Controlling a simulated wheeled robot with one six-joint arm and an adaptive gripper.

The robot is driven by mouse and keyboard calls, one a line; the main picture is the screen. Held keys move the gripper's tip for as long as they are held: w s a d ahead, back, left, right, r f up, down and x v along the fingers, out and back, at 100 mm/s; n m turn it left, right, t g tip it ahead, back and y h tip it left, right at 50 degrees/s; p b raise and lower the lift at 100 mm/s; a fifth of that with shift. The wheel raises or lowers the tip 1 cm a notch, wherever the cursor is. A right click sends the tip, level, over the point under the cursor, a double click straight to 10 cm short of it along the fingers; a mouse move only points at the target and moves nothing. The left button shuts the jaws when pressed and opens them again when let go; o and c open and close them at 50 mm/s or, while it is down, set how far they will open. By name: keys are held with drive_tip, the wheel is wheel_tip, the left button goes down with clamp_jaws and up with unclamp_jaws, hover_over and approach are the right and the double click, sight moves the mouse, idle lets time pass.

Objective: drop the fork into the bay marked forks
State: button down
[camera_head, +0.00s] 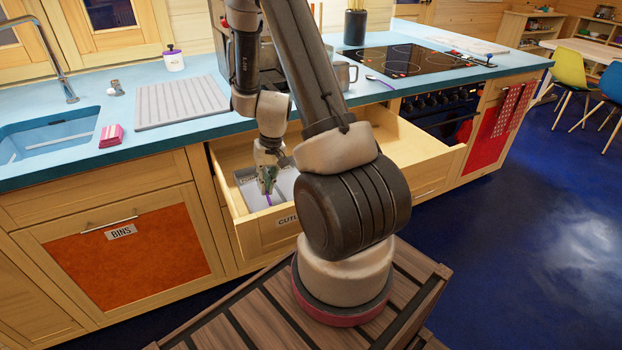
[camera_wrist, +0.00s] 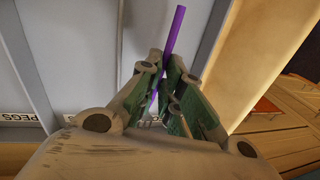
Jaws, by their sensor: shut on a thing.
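My gripper (camera_head: 267,184) is down at the open drawer (camera_head: 420,155), over the grey divided tray (camera_head: 247,192) inside it. In the wrist view my gripper (camera_wrist: 163,68) is shut on a thin purple handle (camera_wrist: 173,30), which I take to be the fork's. A bit of the purple also shows below the fingers in the head view (camera_head: 268,199). The fork's head is hidden. Tray bays run to the left of and under the fingers. One label reads PEGS (camera_wrist: 18,118); another label beside it is mostly hidden by my gripper. No forks label is readable.
The drawer front reads CUTL, the rest hidden by my arm. On the blue counter are a ribbed drainboard (camera_head: 182,102), a pink sponge (camera_head: 111,136), a grey mug (camera_head: 343,74), a purple-tipped utensil (camera_head: 380,82) and a hob (camera_head: 420,60). The drawer's right side is empty.

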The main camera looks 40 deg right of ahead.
drive_tip(key=c, duration=1.5)
unclamp_jaws()
drive_tip(key=shift+r, duration=0.1)
drive_tip(key=r, duration=0.4)
drive_tip(key=d+r, duration=0.1)
drive_tip(key=r, duration=0.2)
drive_tip(key=d+r, duration=0.1)
drive_tip(key=r, duration=0.3)
drive_tip(key=shift+s+r, duration=0.3)
drive_tip(key=shift+s, duration=0.1)
